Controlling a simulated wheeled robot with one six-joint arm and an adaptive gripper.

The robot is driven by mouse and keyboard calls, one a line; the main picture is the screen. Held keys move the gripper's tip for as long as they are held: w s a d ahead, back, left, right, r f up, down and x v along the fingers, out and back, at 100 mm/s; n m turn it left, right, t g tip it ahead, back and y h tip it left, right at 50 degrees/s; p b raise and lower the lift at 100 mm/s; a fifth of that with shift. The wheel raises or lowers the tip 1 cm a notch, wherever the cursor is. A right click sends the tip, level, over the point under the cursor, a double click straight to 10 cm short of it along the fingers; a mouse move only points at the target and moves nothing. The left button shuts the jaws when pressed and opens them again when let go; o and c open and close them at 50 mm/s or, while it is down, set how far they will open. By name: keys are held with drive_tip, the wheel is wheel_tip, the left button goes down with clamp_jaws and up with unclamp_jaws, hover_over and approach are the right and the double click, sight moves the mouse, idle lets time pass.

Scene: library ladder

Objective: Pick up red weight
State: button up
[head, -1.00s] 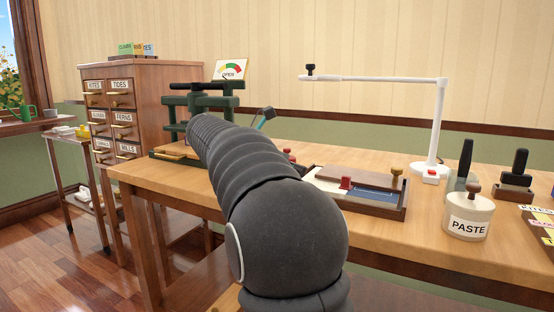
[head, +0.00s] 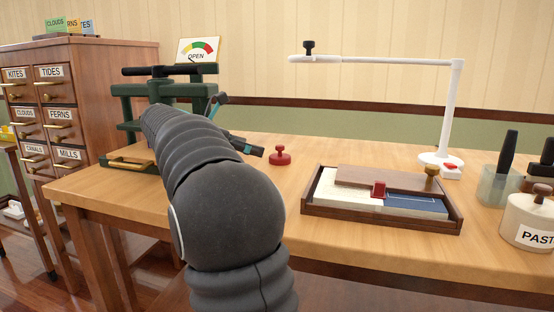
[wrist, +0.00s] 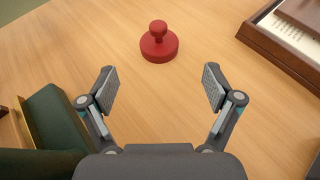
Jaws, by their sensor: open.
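The red weight (head: 280,156) is a round disc with a knob on top. It stands upright on the wooden table, left of the wooden tray. In the wrist view the red weight (wrist: 159,43) is ahead of the fingertips and roughly centred between them. My gripper (wrist: 159,88) is open and empty, with bare table between its fingers. It is apart from the weight. In the head view my gripper (head: 240,147) is partly hidden behind my arm, to the left of the weight.
A wooden tray (head: 312,211) with papers and a small red block (head: 379,189) lies right of the weight. A dark green press (head: 130,104) stands at the left, close to my gripper. A white lamp (head: 455,110) and paste jar (head: 528,217) are farther right.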

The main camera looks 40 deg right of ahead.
sight(280, 151)
drive_tip(key=x, duration=0.4)
drive_tip(key=shift+d+f+b, duration=0.2)
drive_tip(key=shift+d+b, duration=0.1)
drive_tip(key=shift+b, duration=0.05)
drive_tip(key=shift+r+b+x, duration=0.2)
drive_tip(key=shift+b+x, duration=0.1)
drive_tip(key=shift+x, duration=1.1)
drive_tip(key=shift+r+b+x, duration=0.2)
drive_tip(key=shift+b+x, duration=0.1)
drive_tip(key=shift+x, duration=1.1)
drive_tip(key=shift+d+r, duration=0.1)
drive_tip(key=shift+d, duration=0.05)
drive_tip(key=c, duration=1.6)
